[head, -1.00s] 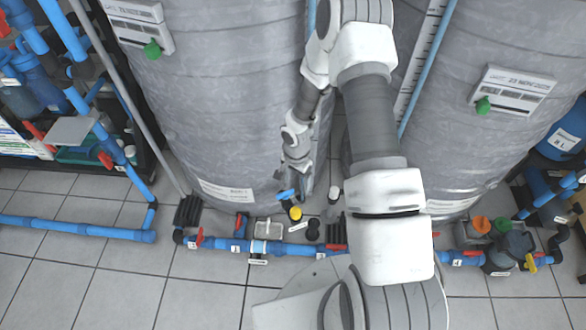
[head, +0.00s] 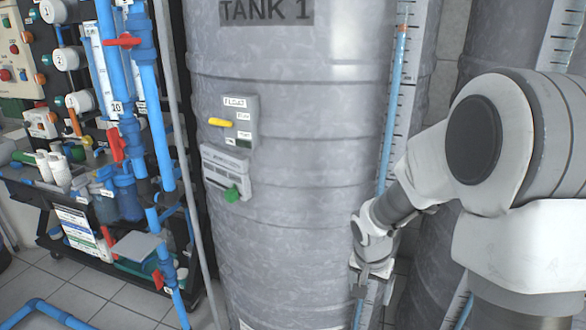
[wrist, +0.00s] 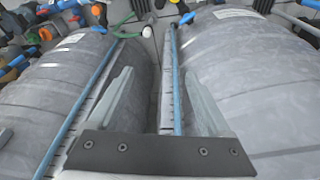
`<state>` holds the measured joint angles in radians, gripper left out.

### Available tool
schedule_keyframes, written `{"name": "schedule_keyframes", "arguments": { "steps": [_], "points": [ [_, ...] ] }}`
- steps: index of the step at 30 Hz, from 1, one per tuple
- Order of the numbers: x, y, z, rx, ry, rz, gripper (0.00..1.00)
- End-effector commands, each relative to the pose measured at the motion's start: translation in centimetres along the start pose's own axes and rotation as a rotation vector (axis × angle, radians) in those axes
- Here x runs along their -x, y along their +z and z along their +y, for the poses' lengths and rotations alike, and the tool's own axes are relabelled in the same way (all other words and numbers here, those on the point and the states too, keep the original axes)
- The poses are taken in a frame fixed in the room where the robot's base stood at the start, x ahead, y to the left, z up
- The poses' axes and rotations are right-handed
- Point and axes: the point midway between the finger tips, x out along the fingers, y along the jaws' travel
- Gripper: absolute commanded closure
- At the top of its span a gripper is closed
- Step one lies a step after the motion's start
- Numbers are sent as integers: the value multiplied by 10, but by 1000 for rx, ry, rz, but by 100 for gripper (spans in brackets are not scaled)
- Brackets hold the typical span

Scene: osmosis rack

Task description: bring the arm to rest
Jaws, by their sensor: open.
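My gripper (wrist: 159,74) shows in the wrist view with its two grey fingers spread apart and nothing between them. Beyond the fingers are two large grey tanks with a gap between them. In the head view my arm comes in from the right and bends down in front of the gap to the right of the grey tank marked TANK 1 (head: 290,130). The end of the arm hangs low beside that tank, near the bottom edge. The fingers are hard to make out there, and I cannot tell whether the arm touches the tank.
A rack with blue pipes (head: 150,90), red valves and bottles stands at the left. A yellow-handled float box (head: 232,122) and a box with a green knob (head: 228,172) are on the tank. Tiled floor (head: 120,305) shows at lower left. Pipes also show in the wrist view.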

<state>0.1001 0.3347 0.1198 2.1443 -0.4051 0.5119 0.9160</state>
Motion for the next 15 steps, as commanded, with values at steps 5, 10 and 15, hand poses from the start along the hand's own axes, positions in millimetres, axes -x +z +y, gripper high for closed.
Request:
{"name": "schedule_keyframes", "arguments": {
  "steps": [5, 10, 15],
  "points": [
    [64, 6, 16, 82, -18, 56, 18],
    [114, 22, 32, 161, -43, 96, 18],
    [157, 45, 48, 244, -77, 134, 18]
  ]
}}
